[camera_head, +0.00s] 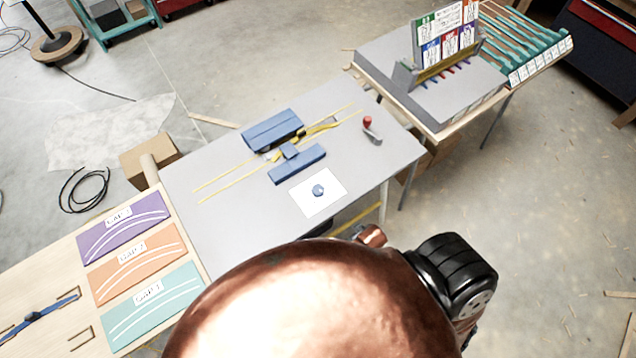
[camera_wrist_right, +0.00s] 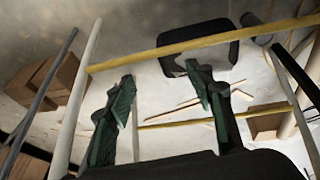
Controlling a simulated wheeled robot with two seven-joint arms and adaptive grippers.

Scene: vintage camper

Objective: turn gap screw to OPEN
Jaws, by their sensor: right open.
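On the grey table (camera_head: 230,225), a white card (camera_head: 306,205) carries a small blue hexagonal knob (camera_head: 318,190), which looks like the gap screw. Any OPEN marking on it is too small to read. Behind it, two blue blocks (camera_head: 272,130) (camera_head: 297,164) lie along yellow rails (camera_head: 222,178), with a small blue piece between them. My right gripper (camera_wrist_right: 160,80) shows in the right wrist view with its green-padded fingers apart and nothing between them. The knob is not seen in that view. My left gripper is not in view.
A red-topped lever (camera_head: 368,123) stands at the table's right. Purple, orange and teal gap cards (camera_head: 145,290) lie on the left bench. A grey stand with colored cards (camera_head: 445,45) is at the back right. In the wrist view, a yellow bar (camera_wrist_right: 120,62) crosses beyond the fingers.

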